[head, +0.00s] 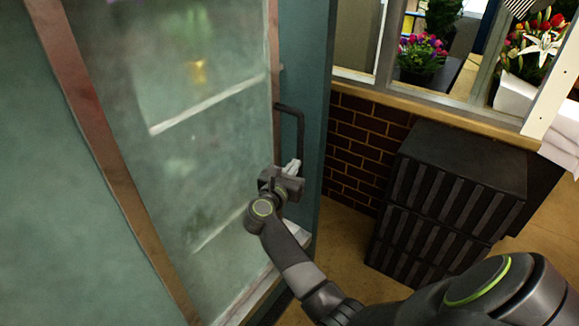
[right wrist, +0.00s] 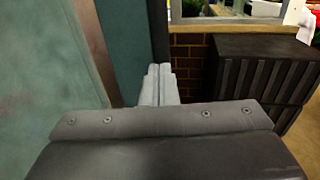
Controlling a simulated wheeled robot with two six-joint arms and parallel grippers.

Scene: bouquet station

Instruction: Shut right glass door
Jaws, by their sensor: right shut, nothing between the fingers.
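The glass door (head: 205,140) is a tall misty pane with a brown frame, at the left-centre of the head view. Its dark bar handle (head: 300,128) stands out at the pane's right edge. My right gripper (head: 293,167) is shut and empty just below the handle, close to the door's right edge. I cannot tell whether it touches the door. In the right wrist view its pale fingers (right wrist: 160,82) are together, with the door's pane (right wrist: 45,60) to the left. Whether the door is fully closed is not clear. My left gripper is out of view.
A black slatted crate stack (head: 455,185) stands on the floor to the right, before a dark brick wall (head: 355,145). A wooden ledge (head: 440,112) runs above, with flowers (head: 422,55) behind it. Some floor is open between the cabinet and crates.

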